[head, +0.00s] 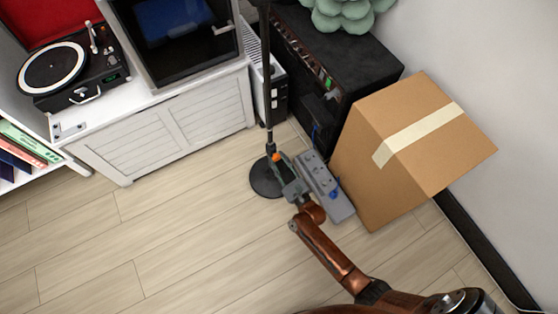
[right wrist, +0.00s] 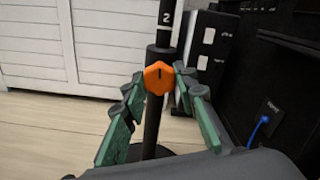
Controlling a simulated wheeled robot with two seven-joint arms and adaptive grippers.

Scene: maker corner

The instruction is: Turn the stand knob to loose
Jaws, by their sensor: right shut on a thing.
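The stand has a dark upright pole (head: 267,95) on a round black base (head: 261,181) on the wooden floor. Its orange knob (head: 276,157) is low on the pole. In the right wrist view the knob (right wrist: 158,77) faces me, with a short dark upright mark on it. A white "2" shows on the pole above it. My right gripper (head: 280,165) is at the knob, with its green fingers on either side and shut on it. Any words by the knob are not visible. My left gripper is not in view.
A grey power strip (head: 325,185) lies right of the base, close to my right gripper. A cardboard box (head: 385,150) stands farther right, with a black cabinet (head: 350,60) behind. A white cabinet (head: 170,128) is at left. The floor in front is clear.

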